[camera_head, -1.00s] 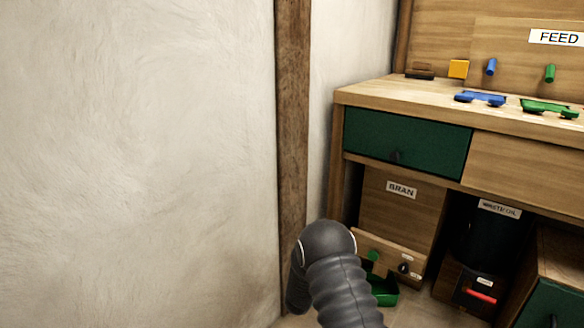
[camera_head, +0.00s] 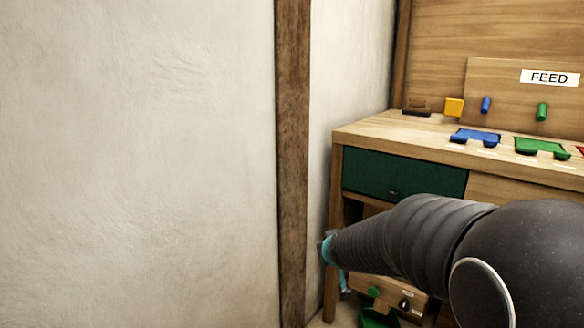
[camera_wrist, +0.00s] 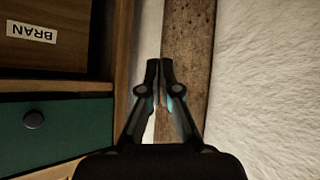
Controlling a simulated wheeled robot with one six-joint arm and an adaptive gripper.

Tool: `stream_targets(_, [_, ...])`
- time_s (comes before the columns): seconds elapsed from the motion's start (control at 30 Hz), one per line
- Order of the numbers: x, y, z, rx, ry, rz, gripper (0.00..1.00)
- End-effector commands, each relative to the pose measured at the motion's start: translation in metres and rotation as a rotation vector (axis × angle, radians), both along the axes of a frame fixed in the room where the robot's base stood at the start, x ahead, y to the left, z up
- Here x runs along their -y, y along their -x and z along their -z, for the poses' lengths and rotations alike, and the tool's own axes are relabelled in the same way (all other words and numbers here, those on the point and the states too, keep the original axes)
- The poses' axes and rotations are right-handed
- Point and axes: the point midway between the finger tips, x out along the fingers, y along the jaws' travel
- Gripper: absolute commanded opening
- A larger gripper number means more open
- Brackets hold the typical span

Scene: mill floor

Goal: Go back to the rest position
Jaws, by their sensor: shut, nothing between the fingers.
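My gripper (camera_wrist: 160,75) is in the wrist view with its two dark fingers together and nothing between them. In that view it is in front of a brown wooden post, with the bench's side to its left and a pale wall to its right. In the head view my arm reaches in from the lower right across the front of the bench, its end beside the post. The fingers are hard to make out there.
The wooden bench (camera_head: 345,138) has a green drawer (camera_head: 400,175), with blue (camera_head: 476,136) and green (camera_head: 541,147) pieces on top near a FEED sign (camera_head: 549,77). A BRAN label (camera_wrist: 32,33) shows upside down in the wrist view. The post (camera_head: 293,150) and rough wall (camera_head: 140,160) stand left.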

Motion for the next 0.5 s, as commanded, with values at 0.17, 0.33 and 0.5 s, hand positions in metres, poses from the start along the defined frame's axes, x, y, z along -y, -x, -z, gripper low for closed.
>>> stream_targets(0.17, [0.006, 0.063, -0.043, -0.069, -0.052, -0.013, 0.00])
stream_targets(0.33, [0.015, 0.127, -0.067, -0.148, -0.081, -0.003, 0.00])
stream_targets(0.5, [0.029, 0.194, -0.081, -0.233, -0.092, 0.034, 0.00])
